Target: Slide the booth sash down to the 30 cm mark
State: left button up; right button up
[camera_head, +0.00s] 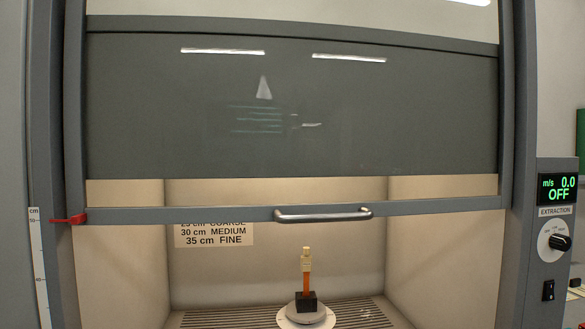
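The booth sash (290,105) is a framed glass pane across the front of the booth, with reflections on it. Its bottom rail carries a horizontal metal handle (323,214) near the middle. The sash is raised, leaving an open gap under the rail. A red pointer (69,219) at the rail's left end lies level with about the 50 mark on the white cm scale (39,262). A lower mark on the scale looks like 40; the 30 mark is not in view. Neither of my grippers is in view.
Inside the booth, a small specimen (306,270) stands in a black holder on a round turntable (305,317). A label (214,234) on the back wall lists coarse, medium and fine heights, partly hidden by the rail. The extraction panel (557,190) at right reads 0.0 and OFF.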

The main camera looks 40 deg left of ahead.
aim_at(78, 212)
jog(key=i+j+u, duration=0.15)
jog(key=u, duration=0.2)
jog(key=i+j+u, duration=0.1)
jog(key=i+u, duration=0.35)
jog(key=u, duration=0.2)
jog(key=j, duration=0.05)
